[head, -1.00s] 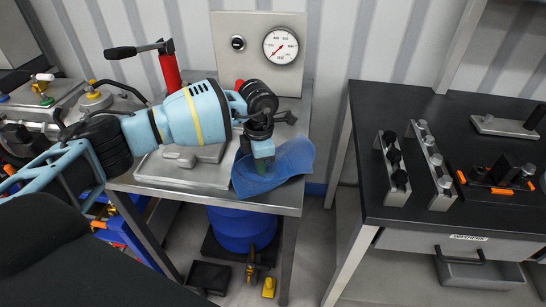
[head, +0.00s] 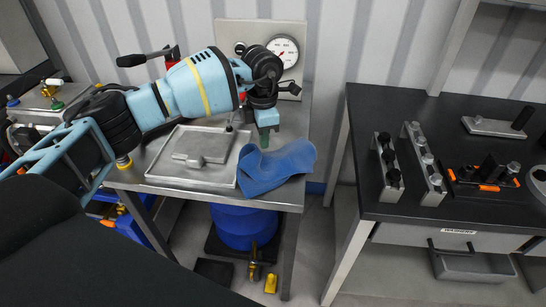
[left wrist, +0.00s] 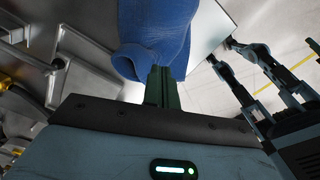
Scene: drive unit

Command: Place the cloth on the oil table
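The blue cloth (head: 280,168) lies crumpled on the right part of the metal oil table (head: 262,201), next to the shallow tray and near the right edge. My left gripper (head: 264,139) is above the cloth's back edge in the head view. In the left wrist view its green fingers (left wrist: 162,86) stand close together, and the cloth (left wrist: 155,40) is just beyond their tips. I see no cloth clearly pinched between them. Whether the tips touch it is hard to tell. My right gripper is not identifiable in these views.
The grey tray (head: 180,182) fills the table's left part. A gauge panel (head: 294,35) stands at the back. A blue drum (head: 240,228) is under the table. A dark workbench (head: 420,205) with metal fixtures stands at the right, across a narrow gap.

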